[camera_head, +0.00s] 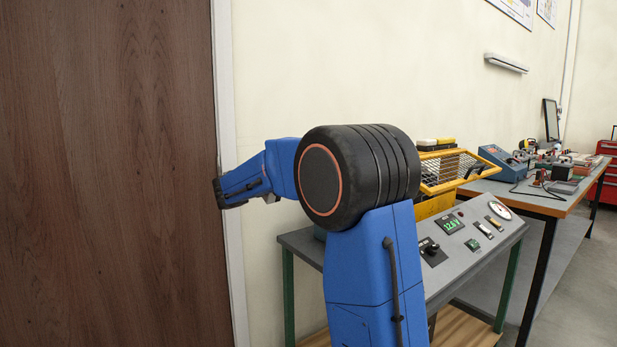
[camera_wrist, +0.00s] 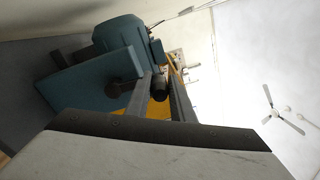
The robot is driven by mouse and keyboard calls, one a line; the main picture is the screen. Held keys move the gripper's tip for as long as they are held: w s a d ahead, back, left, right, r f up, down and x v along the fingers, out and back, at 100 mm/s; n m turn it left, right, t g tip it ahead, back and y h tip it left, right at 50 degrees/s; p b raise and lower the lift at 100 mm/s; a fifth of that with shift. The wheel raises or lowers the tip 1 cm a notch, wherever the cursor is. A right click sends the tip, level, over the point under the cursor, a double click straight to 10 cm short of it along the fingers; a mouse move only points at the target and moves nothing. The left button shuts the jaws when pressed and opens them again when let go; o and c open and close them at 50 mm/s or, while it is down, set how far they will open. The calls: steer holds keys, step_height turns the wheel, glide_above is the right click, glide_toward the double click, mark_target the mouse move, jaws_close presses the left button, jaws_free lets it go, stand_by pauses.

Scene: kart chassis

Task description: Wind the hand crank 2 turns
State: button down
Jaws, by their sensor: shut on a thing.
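My gripper (camera_wrist: 161,82) shows in the wrist view, with its two grey fingers reaching up from the dark palm plate. The fingers are shut on a small black crank handle (camera_wrist: 160,89) between them. Beside it on the left is a teal machine (camera_wrist: 95,75) with a rounded housing and a dark round fitting on its face. The rest of the crank is largely hidden by the fingers. In the head view my own arm covers the gripper and the crank.
A grey panel bench (camera_head: 465,245) with a lit display and dial stands behind my arm. A yellow mesh guard (camera_head: 445,170) is beyond it. A brown door (camera_head: 105,170) and pale wall are at the left.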

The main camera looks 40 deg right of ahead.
steer(key=shift+w+f, duration=0.15)
steer(key=shift+f, duration=0.1)
stand_by(0.5)
steer(key=c, duration=1.5)
jaws_free()
steer(key=shift+c, duration=0.2)
steer(key=shift+a+r, duration=0.1)
steer(key=shift+a, duration=0.2)
steer(key=a+f, duration=0.1)
steer(key=a, duration=1.6)
steer(key=shift+s, duration=0.2)
